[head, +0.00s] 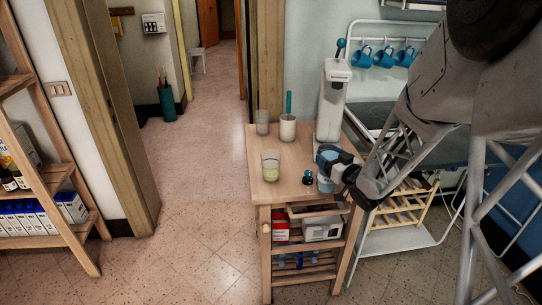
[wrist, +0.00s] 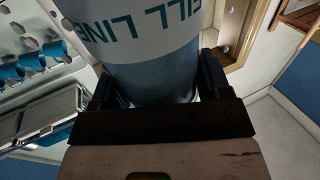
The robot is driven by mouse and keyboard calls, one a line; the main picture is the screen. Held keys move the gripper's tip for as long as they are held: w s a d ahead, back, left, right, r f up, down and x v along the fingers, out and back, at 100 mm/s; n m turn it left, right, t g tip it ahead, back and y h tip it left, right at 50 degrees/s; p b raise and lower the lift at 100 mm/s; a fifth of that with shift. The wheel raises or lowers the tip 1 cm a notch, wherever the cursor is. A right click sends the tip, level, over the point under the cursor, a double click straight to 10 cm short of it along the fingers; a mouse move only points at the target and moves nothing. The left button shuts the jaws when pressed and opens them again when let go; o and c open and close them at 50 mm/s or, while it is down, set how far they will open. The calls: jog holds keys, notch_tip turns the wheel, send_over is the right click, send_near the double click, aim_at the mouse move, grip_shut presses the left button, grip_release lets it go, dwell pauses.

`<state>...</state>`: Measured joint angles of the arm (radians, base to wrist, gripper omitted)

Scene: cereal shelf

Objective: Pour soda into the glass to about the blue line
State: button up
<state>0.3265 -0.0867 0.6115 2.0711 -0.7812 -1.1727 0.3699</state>
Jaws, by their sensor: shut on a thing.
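My gripper (head: 335,176) is shut on a bluish soda bottle (head: 325,158) at the right front of the wooden cart top. The bottle looks about upright; whether it touches the wood is unclear. In the wrist view the bottle (wrist: 145,50) stands between the fingers (wrist: 155,95), with "FILL LINE" lettering upside down on its pale label. A clear glass (head: 270,159) stands upright on the cart to the left, apart from the bottle. It holds pale yellow-green liquid (head: 270,176) in its lower part. I cannot make out a blue line on it.
A white soda machine (head: 334,90) stands behind the bottle. An empty-looking glass (head: 262,117) and a white cup (head: 287,128) with a teal stick are at the back of the cart (head: 258,151). A small dark cap (head: 307,178) lies between glass and bottle.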

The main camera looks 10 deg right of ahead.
jog(key=w+a+f+n+g+y, duration=0.1)
jog(key=w+a+n+g+y, duration=0.1)
jog(key=a, duration=1)
jog(key=w+a+f+n+g+y, duration=0.1)
jog(key=w+a+n+g+y, duration=0.2)
jog(key=a, duration=1)
jog(key=n+g+y, duration=0.1)
jog(key=y, duration=0.1)
jog(key=shift+w+f+y, duration=0.15)
jog(key=shift+w+y, duration=0.15)
jog(key=shift+y, duration=0.1)
jog(key=shift+a, duration=0.1)
